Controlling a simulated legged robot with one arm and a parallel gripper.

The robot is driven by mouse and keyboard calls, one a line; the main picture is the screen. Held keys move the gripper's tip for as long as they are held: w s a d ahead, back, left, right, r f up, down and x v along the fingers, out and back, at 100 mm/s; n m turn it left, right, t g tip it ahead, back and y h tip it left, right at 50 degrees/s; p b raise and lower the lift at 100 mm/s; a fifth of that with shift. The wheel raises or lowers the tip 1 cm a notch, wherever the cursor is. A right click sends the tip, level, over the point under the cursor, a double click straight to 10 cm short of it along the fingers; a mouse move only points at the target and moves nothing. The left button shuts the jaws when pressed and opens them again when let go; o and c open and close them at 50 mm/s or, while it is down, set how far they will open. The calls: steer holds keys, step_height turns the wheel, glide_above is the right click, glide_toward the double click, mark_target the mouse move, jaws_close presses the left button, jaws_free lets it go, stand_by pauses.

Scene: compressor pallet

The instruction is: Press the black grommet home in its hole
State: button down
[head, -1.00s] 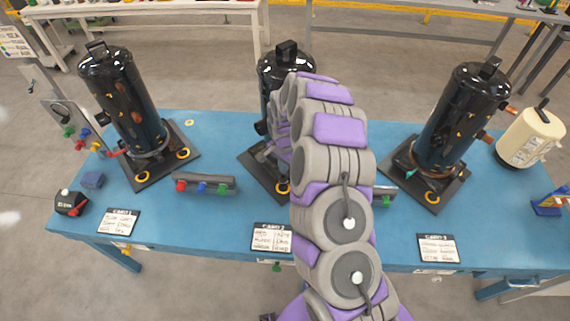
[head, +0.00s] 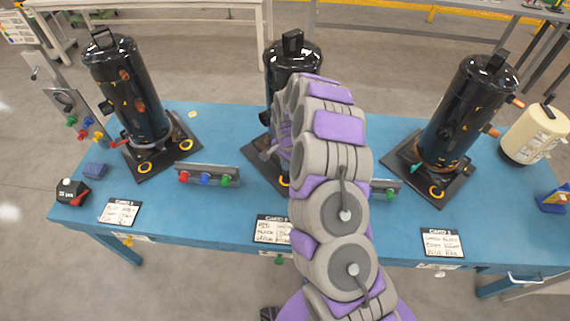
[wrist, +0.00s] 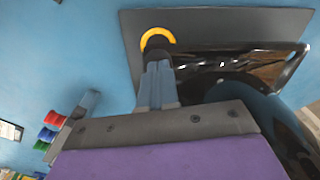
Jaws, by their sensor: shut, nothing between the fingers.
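In the wrist view, my gripper (wrist: 158,72) is shut and empty, its fingertips together. The black grommet (wrist: 154,40) shows just beyond the fingertips, inside a yellow ring (wrist: 158,31) on the dark base plate (wrist: 210,22). The tips look close to or against the grommet; I cannot tell whether they touch, nor how deep it sits. In the head view, my arm covers the grommet and most of the middle plate. The middle black compressor (head: 293,55) stands upright on that plate.
More black compressors stand at the left (head: 125,90) and right (head: 468,110) of the blue table (head: 225,225). A rail with coloured knobs (head: 207,176) lies left of my arm. A cream canister (head: 535,132) stands far right. In the wrist view, the compressor's glossy body crowds the right side.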

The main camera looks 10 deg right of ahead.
steer(key=shift+s+d+f, duration=0.2)
steer(key=shift+s+f, duration=0.2)
steer(key=shift+s, duration=0.1)
steer(key=shift+w+d+r+p, duration=0.2)
steer(key=shift+r+p, duration=0.3)
steer(key=shift+r, duration=0.45)
steer(key=shift+w+d+r+p, duration=0.15)
steer(key=shift+r+p, duration=0.35)
steer(key=shift+r, duration=0.45)
steer(key=shift+w+a+r+p, duration=0.1)
steer(key=shift+a+r+p, duration=0.1)
steer(key=shift+r, duration=0.3)
steer(key=shift+a+r+p, duration=0.15)
steer(key=shift+a+r, duration=0.05)
steer(key=shift+r, duration=0.25)
steer(key=s+r+p, duration=0.3)
steer(key=s+r, duration=0.1)
steer(key=s, duration=1.2)
steer(key=shift+d, duration=0.15)
